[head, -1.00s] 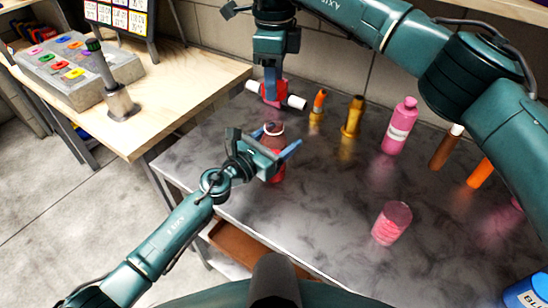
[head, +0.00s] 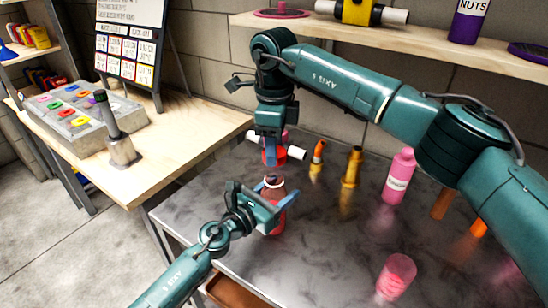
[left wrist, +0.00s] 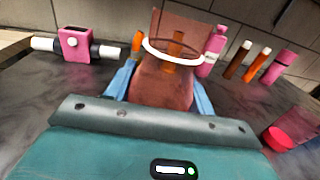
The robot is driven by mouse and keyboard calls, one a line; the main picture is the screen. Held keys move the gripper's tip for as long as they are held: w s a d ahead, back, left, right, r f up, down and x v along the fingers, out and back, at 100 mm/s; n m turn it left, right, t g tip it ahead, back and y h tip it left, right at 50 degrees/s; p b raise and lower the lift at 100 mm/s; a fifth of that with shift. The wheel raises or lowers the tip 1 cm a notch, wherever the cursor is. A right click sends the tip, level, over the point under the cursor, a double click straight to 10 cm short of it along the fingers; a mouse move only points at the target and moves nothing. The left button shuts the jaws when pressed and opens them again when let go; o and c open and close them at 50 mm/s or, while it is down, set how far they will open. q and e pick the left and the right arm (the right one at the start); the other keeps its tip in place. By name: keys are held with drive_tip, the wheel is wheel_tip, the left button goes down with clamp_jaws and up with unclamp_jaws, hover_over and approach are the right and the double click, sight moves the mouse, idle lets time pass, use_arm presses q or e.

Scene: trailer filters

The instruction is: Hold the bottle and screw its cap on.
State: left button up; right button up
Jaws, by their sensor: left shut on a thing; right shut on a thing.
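The bottle (head: 275,187) is translucent red-brown with a white ring at its neck. It stands upright near the table's front left corner. My left gripper (head: 271,210) is shut around its body; in the left wrist view the blue fingers flank the bottle (left wrist: 165,85). My right gripper (head: 269,152) points down above and slightly behind the bottle. A red piece (head: 269,158) shows at its fingertips, apparently the cap, overlapping a pink part behind it. A small gap shows between it and the bottle top in the head view. My right gripper is not in the left wrist view.
A pink block with white side tubes (left wrist: 76,44) stands behind the bottle. A wooden bench (head: 170,130) adjoins at left.

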sight(274, 173)
drive_tip(key=shift+f, duration=1)
drive_tip(key=shift+f, duration=0.9)
drive_tip(key=shift+f, duration=0.5)
